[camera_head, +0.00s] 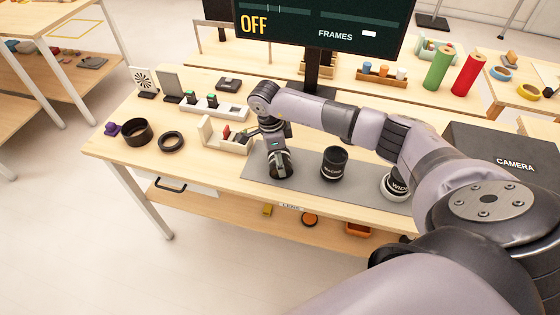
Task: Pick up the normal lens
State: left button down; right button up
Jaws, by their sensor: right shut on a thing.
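A grey mat (305,180) lies on the wooden table. My right gripper (279,160) points down over the mat's left part. It is shut on a dark cylinder (281,172), which looks like the normal lens; the fingers cover much of it and I cannot read its label. I cannot tell whether it touches the mat. A black lens (334,163) with small white lettering stands upright to its right. A lens with a white band reading "WIDE" (397,184) stands further right, partly hidden by my arm. My left gripper is not in view.
A wooden box (232,146) with small items stands just left of my gripper. Black rings (171,141) and a black cup-like piece (136,131) lie further left. A screen reading "OFF" (320,22) stands behind. A dark "CAMERA" case (505,158) is at right.

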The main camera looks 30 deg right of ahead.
jog(key=shift+r, duration=0.1)
jog(key=c, duration=0.9)
